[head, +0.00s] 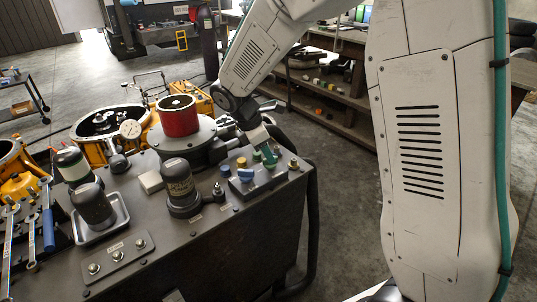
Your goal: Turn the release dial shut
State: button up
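A small blue-grey control block (256,178) sits at the right end of the dark bench top, with several coloured knobs on and around it. A yellow knob (242,162) and a blue knob (226,171) show on its left side. I cannot tell for sure which knob is the release dial. My gripper (268,154) is at the end of my arm, pointing down over the right part of this block, at a green piece. The fingertips are small and partly hidden, so I cannot tell whether they touch a knob or how far apart they are.
A red cylinder (178,117) stands on a round dark base left of my arm. Black canisters (180,185) stand nearer, one in a metal tray (112,222). Yellow housings (100,125) and a white gauge (130,129) lie behind. Wrenches (30,235) lie at left.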

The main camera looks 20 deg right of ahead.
jog(key=shift+x, duration=0.8)
grip_shut()
